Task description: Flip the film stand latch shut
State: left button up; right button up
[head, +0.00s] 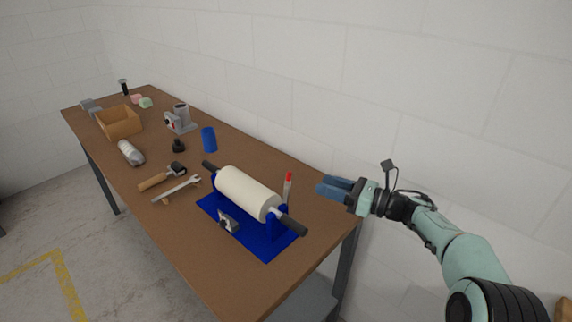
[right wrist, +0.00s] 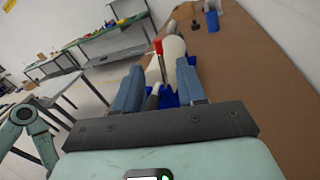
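The blue film stand (head: 250,238) sits on the near part of the table and bears a cream film roll (head: 246,193) with dark ends. An upright grey latch lever with a red tip (head: 289,178) stands at the roll's far side, near its right end. My right gripper (head: 323,186) is to the right of the lever, above the table's edge, apart from it. In the right wrist view its fingers (right wrist: 160,66) are spread with nothing held; the red tip (right wrist: 158,47) and the roll (right wrist: 174,48) show beyond and between them. My left gripper is not in view.
A wrench (head: 178,189), a hammer (head: 163,177), a blue cylinder (head: 209,140) and a grey device (head: 182,119) lie farther left. A cardboard box (head: 118,123) stands at the far end. A white wall (head: 400,90) runs along the table's back side.

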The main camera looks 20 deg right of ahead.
aim_at(287, 189)
jog(key=p+x, duration=0.3)
jog(key=x, duration=1)
jog(key=shift+s+a, duration=0.1)
jog(key=shift+r, duration=0.1)
grip_shut()
